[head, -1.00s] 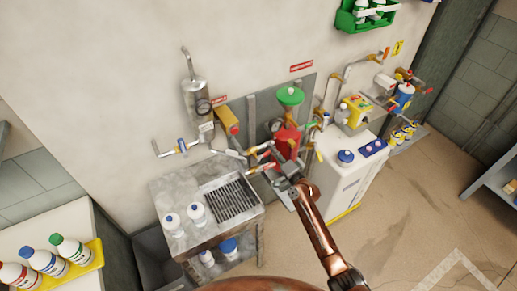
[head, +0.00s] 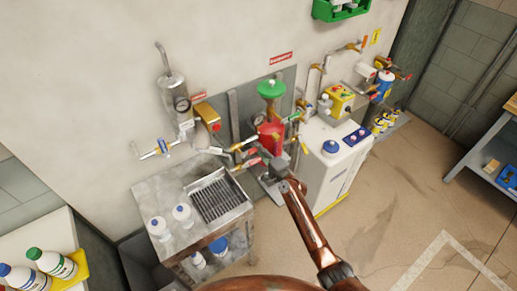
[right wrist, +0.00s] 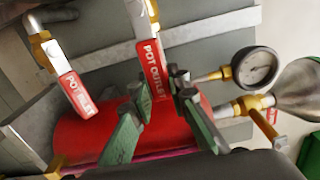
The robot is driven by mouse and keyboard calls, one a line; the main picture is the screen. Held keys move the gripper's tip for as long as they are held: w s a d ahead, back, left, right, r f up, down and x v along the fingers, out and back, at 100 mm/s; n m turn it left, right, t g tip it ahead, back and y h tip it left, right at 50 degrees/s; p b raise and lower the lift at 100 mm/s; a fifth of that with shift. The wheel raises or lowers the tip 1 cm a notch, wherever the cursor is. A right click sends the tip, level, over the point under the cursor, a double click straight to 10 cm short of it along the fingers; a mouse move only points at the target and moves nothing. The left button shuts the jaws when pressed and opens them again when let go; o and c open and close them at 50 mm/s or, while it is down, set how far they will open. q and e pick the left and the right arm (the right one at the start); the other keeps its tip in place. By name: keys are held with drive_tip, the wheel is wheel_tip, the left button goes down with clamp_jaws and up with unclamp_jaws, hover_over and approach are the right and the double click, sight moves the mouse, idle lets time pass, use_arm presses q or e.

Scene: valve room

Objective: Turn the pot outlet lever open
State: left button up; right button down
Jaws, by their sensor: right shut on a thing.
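The pot outlet lever (right wrist: 150,62) is a red handle with white lettering on a silver and brass valve, in the right wrist view. My right gripper (right wrist: 162,88) has its green fingers shut on the lever's lower end. In the head view the same gripper (head: 276,172) is in front of the red pot (head: 269,134), and the lever is hard to make out there. A similar red pot inlet lever (right wrist: 77,92) is to the left in the right wrist view, apart from the fingers. My left gripper is out of view.
A pressure gauge (right wrist: 255,68) and brass fittings are right of the fingers. A green funnel (head: 271,89) tops the pot. A grated metal bench (head: 165,197) is to the left and a white cabinet (head: 330,165) to the right. The floor at right is mostly clear.

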drive_tip(key=c, duration=1.8)
unclamp_jaws()
drive_tip(key=shift+s, duration=0.1)
drive_tip(key=v, duration=1.2)
